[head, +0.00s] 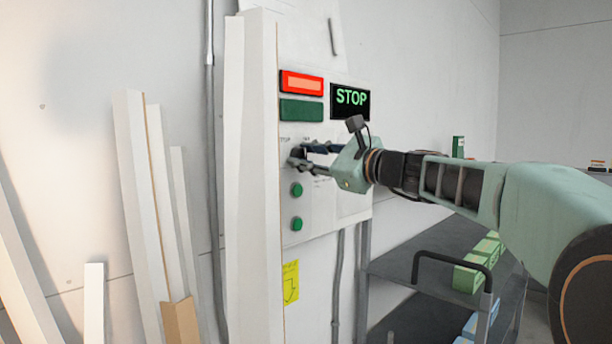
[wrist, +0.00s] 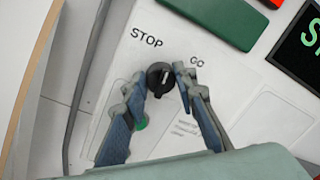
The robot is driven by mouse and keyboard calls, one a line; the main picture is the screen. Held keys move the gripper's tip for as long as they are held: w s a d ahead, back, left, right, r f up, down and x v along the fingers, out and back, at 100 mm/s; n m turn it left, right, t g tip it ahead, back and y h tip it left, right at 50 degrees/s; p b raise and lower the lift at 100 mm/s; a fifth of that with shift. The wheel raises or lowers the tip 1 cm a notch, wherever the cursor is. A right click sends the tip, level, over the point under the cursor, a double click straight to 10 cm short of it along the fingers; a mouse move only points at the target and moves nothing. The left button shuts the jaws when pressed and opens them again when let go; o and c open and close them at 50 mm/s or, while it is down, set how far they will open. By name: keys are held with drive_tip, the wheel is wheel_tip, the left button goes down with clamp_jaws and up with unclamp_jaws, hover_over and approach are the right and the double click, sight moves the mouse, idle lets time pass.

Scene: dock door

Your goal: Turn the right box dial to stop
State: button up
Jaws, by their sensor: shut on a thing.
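A black round dial (wrist: 160,79) with a pale mark sits on a white control box (head: 349,203). In the wrist view the printed word STOP lies up and left of the dial, and GO lies up and right. The mark seems to run up the dial, but I cannot tell exactly which word it faces. My gripper (wrist: 159,77) is shut on the dial, with one blue-padded finger on each side. In the head view my gripper (head: 297,157) reaches the box from the right and mostly covers the dial. A black display (head: 350,100) reads STOP in green.
A lit red lamp (head: 301,83) and a dark green panel (head: 301,110) are above the dial. Two green buttons (head: 297,189) are below it. A tall white post (head: 252,180) stands close on the left. A cart (head: 405,268) with boxes stands below right.

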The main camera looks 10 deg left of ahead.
drive_tip(key=n+b, duration=0.3)
drive_tip(key=shift+f+n, duration=0.3)
drive_tip(key=shift+r+n+g+y+b, duration=0.1)
drive_tip(key=shift+n+g+y+b, duration=0.2)
drive_tip(key=shift+n+b, duration=1.1)
drive_tip(key=shift+n, duration=0.3)
drive_tip(key=o, duration=1.2)
drive_tip(key=shift+r, duration=0.1)
drive_tip(key=shift+c, duration=0.2)
drive_tip(key=r+v, duration=0.1)
drive_tip(key=v, duration=1.1)
drive_tip(key=shift+f, duration=0.45)
